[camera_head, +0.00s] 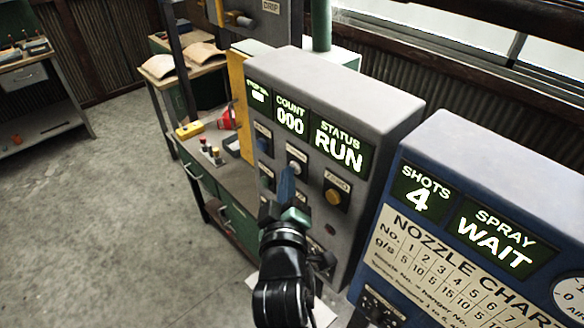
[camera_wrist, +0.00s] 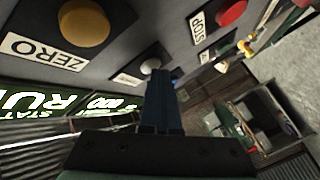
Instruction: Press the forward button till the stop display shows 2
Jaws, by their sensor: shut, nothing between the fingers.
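The grey control box (camera_head: 372,112) carries lit displays. The leftmost stop display (camera_head: 258,94) is too small and slanted to read surely. A white button (camera_head: 297,155) sits below the count display; it also shows in the wrist view (camera_wrist: 150,66), its label unreadable there. I cannot tell which button is the forward one. My gripper (camera_head: 287,171) is shut and empty, its blue fingers pointing at the panel just below the white button. In the wrist view the fingertips (camera_wrist: 161,73) overlap the button's edge; I cannot tell whether they touch it.
The count display (camera_head: 290,116) reads 000 and the status display (camera_head: 339,147) reads RUN. A yellow ZERO button (camera_head: 334,196) and a red STOP button (camera_wrist: 231,12) are nearby. A blue spray box (camera_head: 480,165) stands right, showing 4 and WAIT. A workbench (camera_head: 235,178) stands behind.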

